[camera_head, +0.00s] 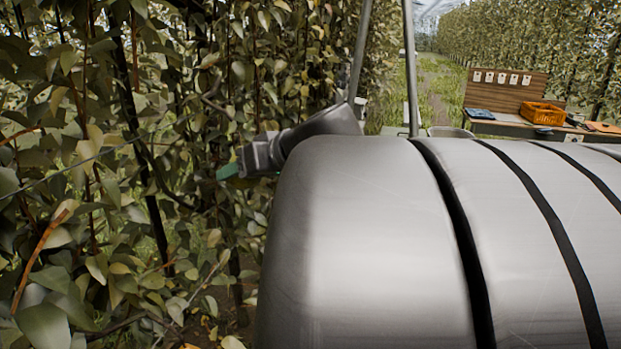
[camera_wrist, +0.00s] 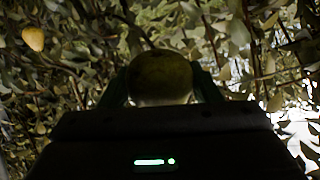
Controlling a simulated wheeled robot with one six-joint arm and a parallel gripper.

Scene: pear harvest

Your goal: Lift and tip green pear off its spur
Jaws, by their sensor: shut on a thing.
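The green pear (camera_wrist: 161,76) is in the middle of the wrist view, dark and round, between the two fingers of my gripper (camera_wrist: 160,92). The fingers press on it from left and right. Its spur and stem cannot be made out among the leaves behind it. In the head view my gripper (camera_head: 228,172) reaches left into the foliage, with a green fingertip showing. The pear is not visible there, hidden by leaves or by the gripper.
A yellowish fruit or leaf (camera_wrist: 33,39) shows at upper left in the wrist view. Dense leafy branches (camera_head: 110,150) surround the gripper. At right, a bench (camera_head: 500,128) holds an orange crate (camera_head: 543,114). A grassy aisle (camera_head: 440,85) runs between the rows.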

